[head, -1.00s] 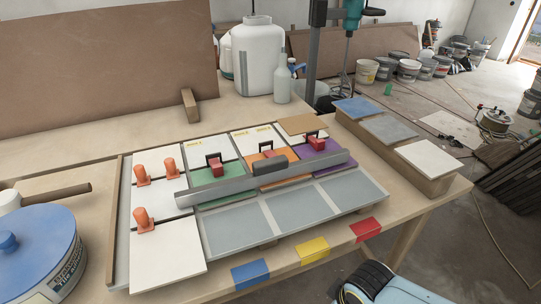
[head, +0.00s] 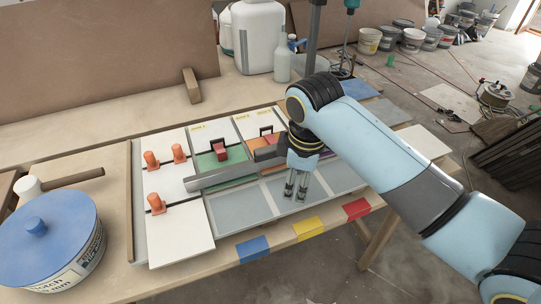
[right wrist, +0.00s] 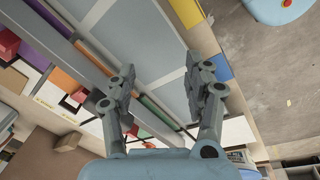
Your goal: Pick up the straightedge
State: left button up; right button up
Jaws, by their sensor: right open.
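The straightedge (head: 222,174) is a long grey bar lying across the tile board, over the lower edges of the green and orange areas. Its right part is hidden behind my right gripper and arm in the head view. My right gripper (head: 295,193) points down with its fingers in front of the bar, over the grey panels, and holds nothing. In the right wrist view the two fingers (right wrist: 167,78) are spread apart above the board. My left gripper is not in view.
White tiles with orange clips (head: 180,152) lie at the board's left. A blue-lidded tub (head: 38,238) and a mallet (head: 62,181) are at left. Blue, yellow (head: 309,228) and red marks line the front edge.

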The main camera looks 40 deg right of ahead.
aim_at(271, 147)
jog(key=w+r+n, duration=0.2)
jog(key=w+r, duration=0.1)
jog(key=w, duration=0.1)
jog(key=w+r+n+g+p, duration=0.1)
jog(key=w+r+n, duration=0.1)
jog(key=w+r, duration=0.1)
jog(key=w+r+n, duration=0.3)
jog(key=w, duration=0.1)
jog(key=shift+w+d+y, duration=0.3)
jog(key=shift+d, duration=0.1)
notch_tip(271, 147, down, 5)
jog(key=shift+f, duration=0.15)
jog(key=f, duration=0.3)
jog(key=f+p, duration=0.1)
jog(key=shift+s+d+f, duration=0.1)
jog(key=shift+s+f, duration=0.2)
jog(key=shift+f, duration=0.35)
jog(key=shift+c, duration=0.3)
grip_shut()
